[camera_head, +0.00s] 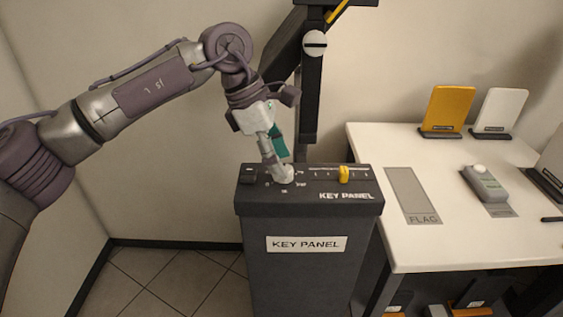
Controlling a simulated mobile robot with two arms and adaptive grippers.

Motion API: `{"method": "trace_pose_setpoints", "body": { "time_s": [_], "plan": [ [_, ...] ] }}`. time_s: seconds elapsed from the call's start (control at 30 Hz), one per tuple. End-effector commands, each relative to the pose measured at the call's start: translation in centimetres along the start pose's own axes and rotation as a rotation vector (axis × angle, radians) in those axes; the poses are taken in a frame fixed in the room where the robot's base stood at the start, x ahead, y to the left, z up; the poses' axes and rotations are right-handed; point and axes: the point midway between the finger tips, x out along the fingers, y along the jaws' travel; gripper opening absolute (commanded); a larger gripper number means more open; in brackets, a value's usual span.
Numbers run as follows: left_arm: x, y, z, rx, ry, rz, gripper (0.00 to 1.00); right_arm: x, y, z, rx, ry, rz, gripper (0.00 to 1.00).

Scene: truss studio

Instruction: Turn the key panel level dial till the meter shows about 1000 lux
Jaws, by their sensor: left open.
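The key panel console (310,225) is a dark pedestal with a sloped top and a white name label. The level dial (285,174) is a light round knob on the left part of its top, partly hidden by my gripper. My left gripper (277,166) points down at the dial with its fingertips close over it. It is open; I cannot tell whether the fingers touch the dial. The meter (485,184) is a grey-green handheld device with a white dome, lying on the white table. Its reading is too small to tell. My right gripper is not in view.
A yellow slider (343,174) sits right of the dial. A dark post (310,95) rises behind the console. The white table (440,240) on the right bears a grey flag mat (411,195), a yellow panel (447,108) and a white panel (499,108). The floor at left is clear.

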Motion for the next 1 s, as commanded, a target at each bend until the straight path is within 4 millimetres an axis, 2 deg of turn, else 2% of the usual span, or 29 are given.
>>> {"method": "trace_pose_setpoints", "body": {
  "time_s": [0.3,0.5,0.7,1.0],
  "plan": [
    [-6.9,0.1,0.0,-0.002,-0.002,0.004,0.59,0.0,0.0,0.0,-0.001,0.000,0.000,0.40],
    [-9.7,0.1,0.0,0.000,-0.001,0.002,0.59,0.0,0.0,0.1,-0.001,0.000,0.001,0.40],
    [-10.6,0.0,0.0,0.000,-0.001,0.001,0.59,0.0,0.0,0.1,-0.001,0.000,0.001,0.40],
    [-10.5,0.0,0.0,0.000,0.000,0.001,0.59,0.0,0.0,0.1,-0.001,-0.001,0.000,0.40]
  ]
}}
